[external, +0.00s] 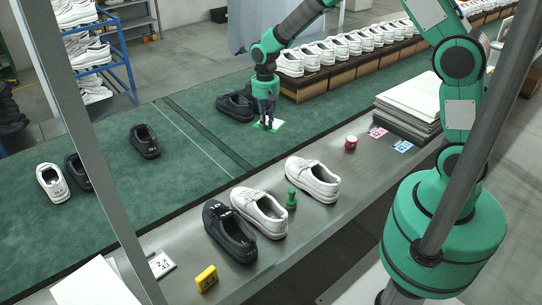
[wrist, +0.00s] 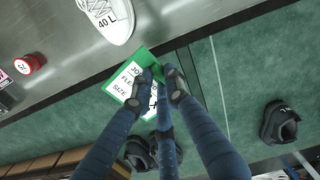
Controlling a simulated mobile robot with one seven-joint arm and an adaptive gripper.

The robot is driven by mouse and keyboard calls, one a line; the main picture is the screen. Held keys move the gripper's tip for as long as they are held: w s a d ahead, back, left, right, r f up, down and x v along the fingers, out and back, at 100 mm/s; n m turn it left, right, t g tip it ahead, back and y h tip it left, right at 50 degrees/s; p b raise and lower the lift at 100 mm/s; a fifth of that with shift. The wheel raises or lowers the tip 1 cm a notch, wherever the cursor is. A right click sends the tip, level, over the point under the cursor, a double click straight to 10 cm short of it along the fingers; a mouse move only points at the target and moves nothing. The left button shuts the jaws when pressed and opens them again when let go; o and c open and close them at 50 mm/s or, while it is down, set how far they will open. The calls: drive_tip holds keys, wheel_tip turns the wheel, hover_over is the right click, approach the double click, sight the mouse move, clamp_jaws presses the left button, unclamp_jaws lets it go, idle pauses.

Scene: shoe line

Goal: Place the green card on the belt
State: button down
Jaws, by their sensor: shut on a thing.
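The green card (external: 279,125), with a white printed label, is between the fingers of my gripper (external: 267,121). In the wrist view the green card (wrist: 122,86) shows its green edge and black print, partly covered by the fingers of my gripper (wrist: 161,82), which is shut on it. The card is over the green belt (external: 185,190), near the belt's edge beside the metal counter. I cannot tell whether it touches the belt. The belt (wrist: 222,75) also shows in the wrist view.
Dark shoes (external: 236,106) lie just behind my gripper. A black shoe (external: 144,141) stands farther left on the belt. The metal counter (external: 330,215) holds white shoes (external: 313,178), a green figure (external: 291,199), a yellow block (external: 206,279) and a red-topped jar (external: 350,144). The mid-belt is clear.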

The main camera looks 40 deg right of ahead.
drive_tip(key=w+a+f+n, duration=0.1)
drive_tip(key=w+a+n, duration=0.45)
drive_tip(key=a, duration=0.55)
drive_tip(key=n+p, duration=0.1)
drive_tip(key=n, duration=0.8)
hover_over(184, 195)
wheel_tip(184, 195, down, 8)
drive_tip(key=shift+f, duration=0.55)
drive_tip(key=shift+f+b, duration=0.45)
drive_tip(key=shift+f, duration=2.65)
drive_tip(key=shift+f, duration=1.85)
drive_tip(key=shift+f+b, duration=0.15)
drive_tip(key=shift+b, duration=0.2)
